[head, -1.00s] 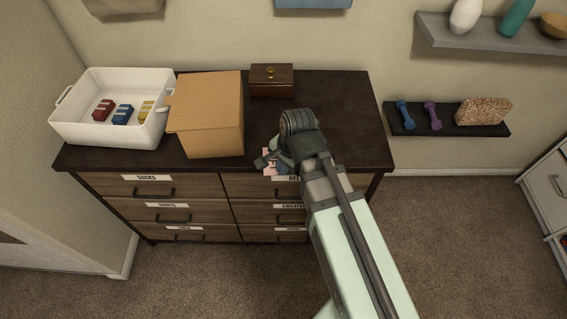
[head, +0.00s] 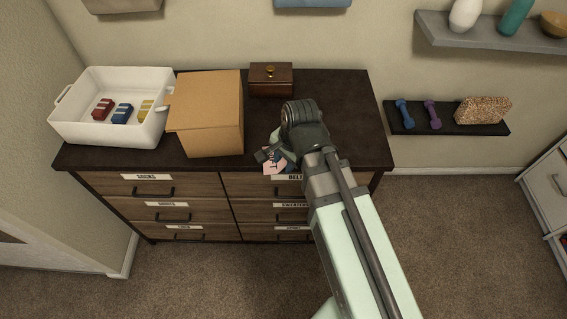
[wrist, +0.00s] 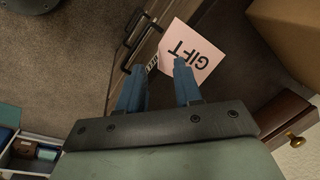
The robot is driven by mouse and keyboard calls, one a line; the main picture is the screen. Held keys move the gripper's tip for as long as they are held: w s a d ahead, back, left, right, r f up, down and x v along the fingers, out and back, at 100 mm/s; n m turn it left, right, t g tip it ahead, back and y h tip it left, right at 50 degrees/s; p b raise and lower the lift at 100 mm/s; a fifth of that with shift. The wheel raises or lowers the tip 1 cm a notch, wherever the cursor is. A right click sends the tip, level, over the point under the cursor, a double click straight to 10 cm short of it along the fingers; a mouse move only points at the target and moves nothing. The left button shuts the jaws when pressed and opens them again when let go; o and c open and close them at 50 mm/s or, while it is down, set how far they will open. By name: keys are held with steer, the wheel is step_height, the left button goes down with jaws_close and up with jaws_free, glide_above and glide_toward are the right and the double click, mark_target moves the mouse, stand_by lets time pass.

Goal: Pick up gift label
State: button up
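The gift label (wrist: 192,53) is a pale pink card with "GIFT" in dark letters. In the head view, the label (head: 273,168) shows at the dresser's front edge, partly covered by my gripper. In the wrist view it lies just beyond my fingertips, overlapping the edge and drawer fronts. My gripper (wrist: 157,72) has its two blue fingers apart, with a clear gap between them. The right fingertip overlaps the label's lower edge; I cannot tell whether it touches. In the head view my gripper (head: 268,157) is over the front edge.
A cardboard box (head: 207,115) stands left of my gripper on the dresser (head: 345,120). A white bin (head: 75,128) with colored blocks is farther left. A small wooden box (head: 271,80) with a knob stands behind. The dresser's right side is clear.

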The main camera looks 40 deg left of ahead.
steer(key=v, duration=1.1)
stand_by(0.6)
